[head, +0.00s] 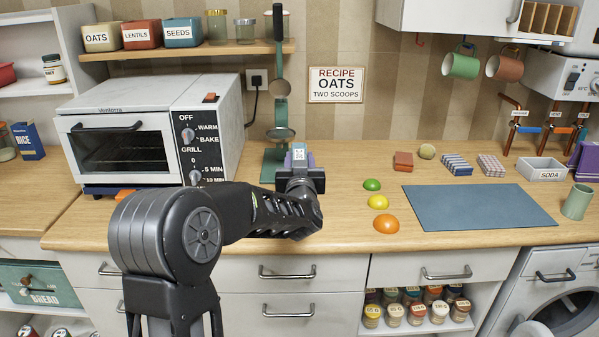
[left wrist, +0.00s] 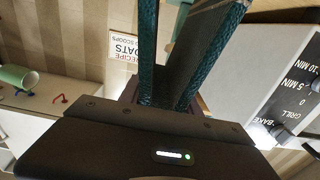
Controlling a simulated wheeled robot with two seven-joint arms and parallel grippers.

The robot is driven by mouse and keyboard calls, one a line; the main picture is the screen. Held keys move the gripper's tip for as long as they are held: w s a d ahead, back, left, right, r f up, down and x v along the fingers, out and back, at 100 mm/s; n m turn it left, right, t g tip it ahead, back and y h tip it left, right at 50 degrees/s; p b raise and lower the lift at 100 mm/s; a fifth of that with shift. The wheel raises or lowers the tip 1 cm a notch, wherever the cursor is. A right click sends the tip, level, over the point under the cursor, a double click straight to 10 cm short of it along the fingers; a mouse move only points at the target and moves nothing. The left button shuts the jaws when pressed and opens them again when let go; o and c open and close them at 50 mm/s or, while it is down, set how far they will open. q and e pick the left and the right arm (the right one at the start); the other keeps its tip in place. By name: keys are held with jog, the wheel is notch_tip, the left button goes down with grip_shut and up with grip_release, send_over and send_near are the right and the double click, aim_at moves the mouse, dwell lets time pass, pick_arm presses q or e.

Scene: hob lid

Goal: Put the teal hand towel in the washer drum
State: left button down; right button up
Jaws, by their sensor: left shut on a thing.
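My left gripper (head: 299,160) is over the counter, right of the toaster oven, with its fingers mostly hidden from the head view. In the left wrist view, dark teal textured cloth, the teal hand towel (left wrist: 148,50), shows at the fingers in two strips. That view is upside down, so the cloth hangs downward. The gripper is shut on it. I cannot make out the towel in the head view, where my arm covers that area. The washer (head: 535,265) stands at the lower right, partly cut off, with its dark round drum opening (head: 572,314) at the frame edge. My right gripper is not in view.
The toaster oven (head: 150,130) and a green stand (head: 281,110) are close to my left gripper. Coloured fruit-like rounds (head: 378,202), a blue mat (head: 478,207), a soda tray (head: 541,170) and a green cup (head: 577,202) lie to the right.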

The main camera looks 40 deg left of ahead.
pick_arm(q)
notch_tip(320, 180, up, 6)
jog(key=shift+r, duration=0.2)
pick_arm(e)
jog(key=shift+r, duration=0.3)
pick_arm(q)
jog(key=shift+p, duration=0.35)
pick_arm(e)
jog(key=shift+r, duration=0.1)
